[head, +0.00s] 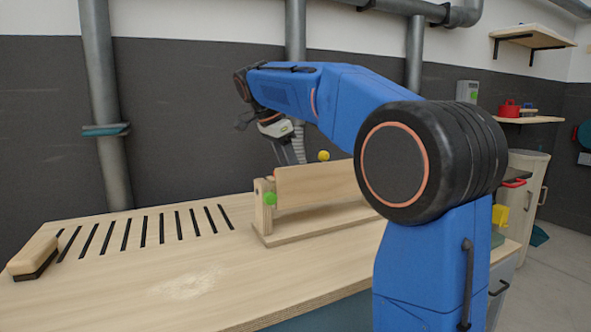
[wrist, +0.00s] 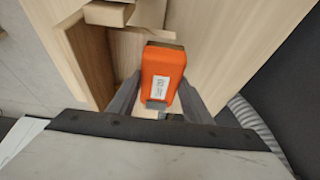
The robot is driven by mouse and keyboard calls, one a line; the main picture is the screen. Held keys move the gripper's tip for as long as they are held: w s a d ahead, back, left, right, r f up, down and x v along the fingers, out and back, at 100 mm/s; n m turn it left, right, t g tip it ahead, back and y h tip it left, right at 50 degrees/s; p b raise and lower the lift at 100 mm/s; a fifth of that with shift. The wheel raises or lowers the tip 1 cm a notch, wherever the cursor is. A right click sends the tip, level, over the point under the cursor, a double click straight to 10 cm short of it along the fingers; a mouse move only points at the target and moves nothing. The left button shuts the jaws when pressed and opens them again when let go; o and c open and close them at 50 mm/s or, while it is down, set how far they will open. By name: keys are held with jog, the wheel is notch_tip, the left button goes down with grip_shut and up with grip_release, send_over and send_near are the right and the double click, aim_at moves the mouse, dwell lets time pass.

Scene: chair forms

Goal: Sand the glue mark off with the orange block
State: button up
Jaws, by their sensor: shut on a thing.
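The orange block (wrist: 163,68) has a white label and sits between the two grey fingers of my gripper (wrist: 157,97) in the wrist view. The gripper is shut on it. In the head view my gripper is down behind the upright wooden board of the form (head: 315,185), so its fingertips and the block are hidden. Pale wood surfaces of the form lie beyond the block in the wrist view; I cannot tell whether the block touches them. A pale, powdery patch (head: 187,284) shows on the bench top; I cannot tell whether it is the glue mark.
The wooden bench (head: 110,300) has a row of dark slots (head: 150,230). A wooden brush (head: 34,256) lies at its left edge. The front left of the bench is clear.

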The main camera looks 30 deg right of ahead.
jog(key=shift+a, duration=0.25)
jog(key=shift+d, duration=0.15)
jog(key=shift+d+f, duration=0.15)
jog(key=shift+d, duration=1.05)
jog(key=shift+a, duration=0.1)
jog(key=shift+a, duration=1.25)
